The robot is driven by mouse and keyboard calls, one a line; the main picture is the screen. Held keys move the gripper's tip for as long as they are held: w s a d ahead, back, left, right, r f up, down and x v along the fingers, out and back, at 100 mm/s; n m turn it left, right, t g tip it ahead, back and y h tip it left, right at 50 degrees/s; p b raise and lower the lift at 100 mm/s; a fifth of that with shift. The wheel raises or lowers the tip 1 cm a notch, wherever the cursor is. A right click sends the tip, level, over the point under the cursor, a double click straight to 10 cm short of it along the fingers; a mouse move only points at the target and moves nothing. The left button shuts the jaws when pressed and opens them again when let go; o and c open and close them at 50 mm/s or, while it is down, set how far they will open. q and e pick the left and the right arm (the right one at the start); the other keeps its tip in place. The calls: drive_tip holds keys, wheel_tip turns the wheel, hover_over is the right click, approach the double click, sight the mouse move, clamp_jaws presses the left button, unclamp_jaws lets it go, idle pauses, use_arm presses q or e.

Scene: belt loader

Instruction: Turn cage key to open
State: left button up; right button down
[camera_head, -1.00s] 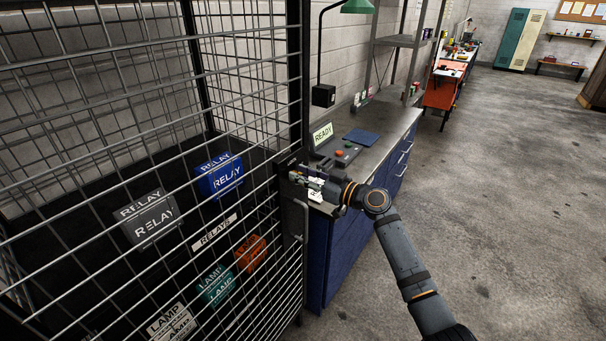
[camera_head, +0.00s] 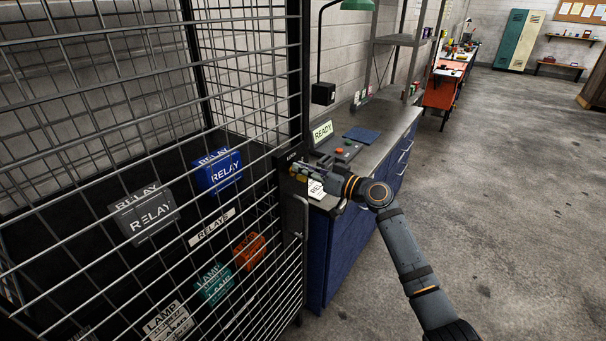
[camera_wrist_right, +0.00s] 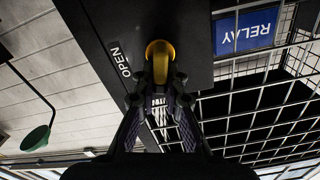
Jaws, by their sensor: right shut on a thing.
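The cage (camera_head: 250,130) of dark wire mesh fills the left of the head view, its door closed. A dark lock plate is at its right edge; in the right wrist view the plate (camera_wrist_right: 100,25) carries the word OPEN. A yellow key (camera_wrist_right: 159,58) is in the plate, its head between my right fingertips. My right gripper (camera_wrist_right: 160,80) is shut on the key; in the head view it (camera_head: 303,172) is at the lock plate. The exact turn of the key is hard to tell. My left gripper is not in view.
Inside the cage are a grey relay box (camera_head: 143,216), a blue relay box (camera_head: 218,171) and several lamp boxes. A blue bench (camera_head: 345,235) with a READY display (camera_head: 322,132) stands close behind my right gripper. The floor (camera_head: 510,210) at right is clear.

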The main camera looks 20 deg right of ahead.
drive_tip(key=m, duration=0.1)
drive_tip(key=m+b, duration=0.1)
drive_tip(key=m, duration=0.1)
drive_tip(key=shift+w+d+f+m, duration=0.15)
drive_tip(key=shift+d+f+m, duration=0.1)
drive_tip(key=shift+m, duration=0.15)
drive_tip(key=shift+w+d+f+m+p, duration=0.1)
drive_tip(key=shift+f+m+p, duration=0.1)
drive_tip(key=shift+m, duration=1.6)
drive_tip(key=shift+w+d+f+m+p, duration=0.1)
drive_tip(key=shift+f+m, duration=0.1)
drive_tip(key=shift+m, duration=1.6)
drive_tip(key=shift+w+d+f+m+p, duration=0.1)
drive_tip(key=shift+f+m+p, duration=0.1)
drive_tip(key=shift+m, duration=1.6)
drive_tip(key=shift+s, duration=0.1)
drive_tip(key=c, duration=1.4)
unclamp_jaws()
